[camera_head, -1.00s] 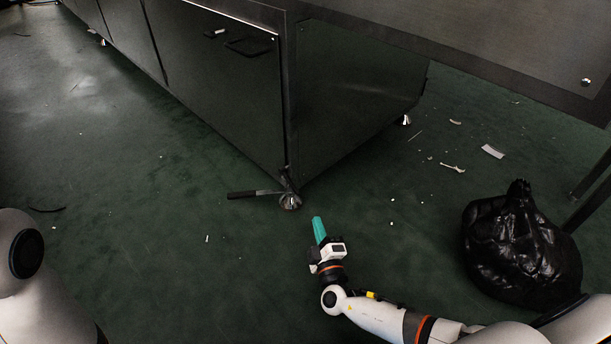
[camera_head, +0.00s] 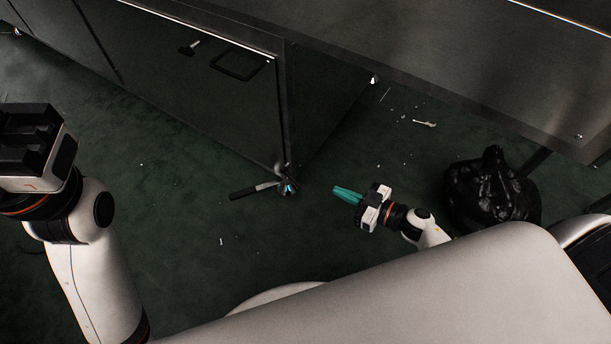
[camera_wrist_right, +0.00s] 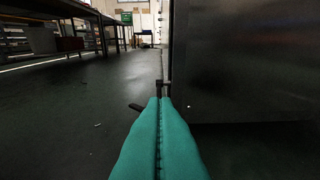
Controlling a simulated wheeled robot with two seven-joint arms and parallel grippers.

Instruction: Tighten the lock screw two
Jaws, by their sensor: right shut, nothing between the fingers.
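The lock screw with its dark bar handle (camera_head: 255,190) and shiny metal foot (camera_head: 288,187) sits at the bottom corner of the dark dryer cabinet (camera_head: 215,85). In the right wrist view the handle (camera_wrist_right: 136,107) shows just beyond the fingertips, partly hidden by them. My right gripper (camera_head: 336,190) has teal fingers pressed together and empty, pointing left at the foot with a gap between. The fingers (camera_wrist_right: 160,101) also fill the lower middle of the right wrist view. My left gripper (camera_head: 28,135) is raised at the left edge, far from the screw; its fingers are unclear.
A black bag (camera_head: 490,190) stands on the floor right of my right gripper. The dryer's overhanging panel (camera_head: 480,75) spans the upper right. Small white scraps (camera_head: 424,123) lie on the green floor.

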